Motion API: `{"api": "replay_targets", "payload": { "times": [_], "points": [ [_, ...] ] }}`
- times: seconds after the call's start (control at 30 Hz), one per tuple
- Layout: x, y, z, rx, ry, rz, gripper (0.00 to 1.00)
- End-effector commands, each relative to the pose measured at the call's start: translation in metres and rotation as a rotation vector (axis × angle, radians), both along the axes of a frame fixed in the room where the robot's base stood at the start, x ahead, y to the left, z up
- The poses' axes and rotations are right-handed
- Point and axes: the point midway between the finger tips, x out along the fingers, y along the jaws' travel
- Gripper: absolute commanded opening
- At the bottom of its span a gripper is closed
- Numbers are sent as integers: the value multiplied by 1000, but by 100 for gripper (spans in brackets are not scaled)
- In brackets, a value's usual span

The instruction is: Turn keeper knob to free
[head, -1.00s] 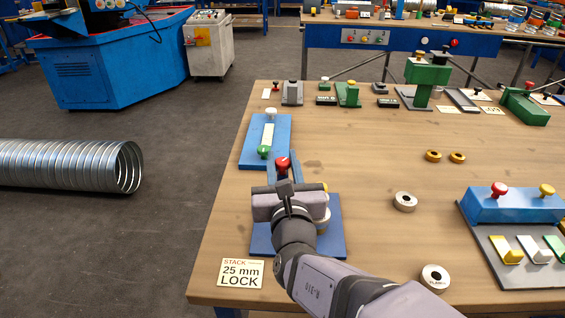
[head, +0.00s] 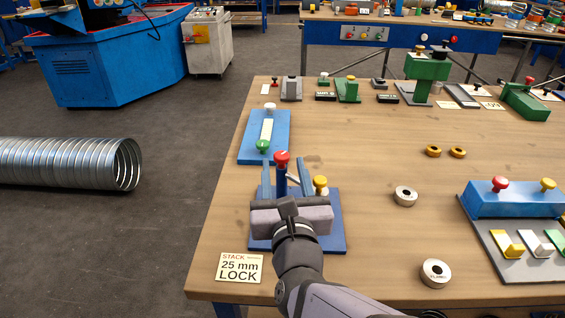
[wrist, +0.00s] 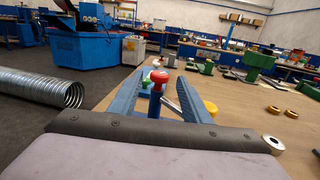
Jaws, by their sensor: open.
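On the blue base plate (head: 335,240) stand a red knob (head: 281,157) on a blue post and a yellow knob (head: 320,181) to its right. I cannot tell which one is the keeper knob. My gripper (head: 286,166) is open around the red knob's post, with one blue finger on each side. In the wrist view, the red knob (wrist: 159,76) stands between the spread fingers (wrist: 160,64), with no clear contact. The yellow knob (wrist: 210,108) is outside the right finger, partly hidden by it. My gripper body hides much of the plate.
A card (head: 240,267) reads "STACK 25 mm LOCK" at the table's front left. A blue fixture with a green knob (head: 262,145) lies just beyond. Loose metal rings (head: 405,196) and a blue block with knobs (head: 510,205) are to the right. The table between is mostly clear.

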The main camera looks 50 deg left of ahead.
Motion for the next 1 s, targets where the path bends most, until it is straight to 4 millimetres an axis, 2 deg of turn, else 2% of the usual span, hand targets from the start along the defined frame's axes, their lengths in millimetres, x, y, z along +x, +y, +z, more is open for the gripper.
{"api": "replay_targets", "payload": {
  "times": [0.23,0.67,0.77,1.0],
  "points": [
    [-12,-15,0,2,0,0,44],
    [-12,-17,2,1,-1,-1,45],
    [-11,-18,8,1,-1,-4,45],
    [1,-20,40,-19,4,-25,45]
  ]
}}
